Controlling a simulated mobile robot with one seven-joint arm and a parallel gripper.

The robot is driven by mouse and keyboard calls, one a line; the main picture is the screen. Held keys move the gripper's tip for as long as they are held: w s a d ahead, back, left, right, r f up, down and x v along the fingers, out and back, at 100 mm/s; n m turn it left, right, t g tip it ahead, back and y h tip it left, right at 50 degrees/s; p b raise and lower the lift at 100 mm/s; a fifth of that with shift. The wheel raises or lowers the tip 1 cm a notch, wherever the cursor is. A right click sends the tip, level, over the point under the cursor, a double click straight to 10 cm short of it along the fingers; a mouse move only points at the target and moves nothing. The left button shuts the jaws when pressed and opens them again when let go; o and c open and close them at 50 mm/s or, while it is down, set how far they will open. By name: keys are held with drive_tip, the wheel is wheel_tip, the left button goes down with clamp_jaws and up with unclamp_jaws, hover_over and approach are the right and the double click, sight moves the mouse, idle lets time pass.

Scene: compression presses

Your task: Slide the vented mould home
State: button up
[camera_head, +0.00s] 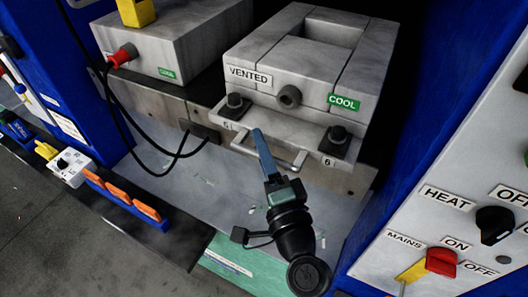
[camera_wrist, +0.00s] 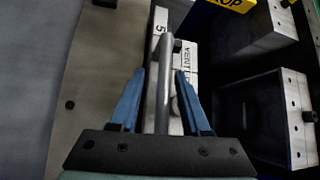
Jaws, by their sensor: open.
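The vented mould (camera_head: 265,99) is a grey block with an open recess in its top, a "VENTED" label and a green "COOL" label. It sits in the right-hand press bay, with a front plate marked 5 and 6. A metal bar handle (camera_head: 297,160) runs across the front of that plate. My gripper (camera_head: 258,135) is at the handle with its blue fingers open. In the wrist view the handle bar (camera_wrist: 164,60) lies between the two fingers of my gripper (camera_wrist: 160,76), with gaps on both sides. The mould's lettered front (camera_wrist: 187,62) shows partly behind it.
A second grey mould (camera_head: 185,45) with a "COOL" label and red plug stands at the left, with black cables (camera_head: 125,145) hanging down. Blue press columns (camera_head: 420,110) flank the bay. A switch panel (camera_head: 450,225) stands at the right. The grey shelf (camera_head: 185,180) in front is mostly clear.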

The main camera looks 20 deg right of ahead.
drive_tip(key=s+f+b, duration=0.1)
drive_tip(key=s+b, duration=0.4)
drive_tip(key=s, duration=0.8)
drive_tip(key=shift+f+b, duration=0.3)
drive_tip(key=shift+f, duration=0.05)
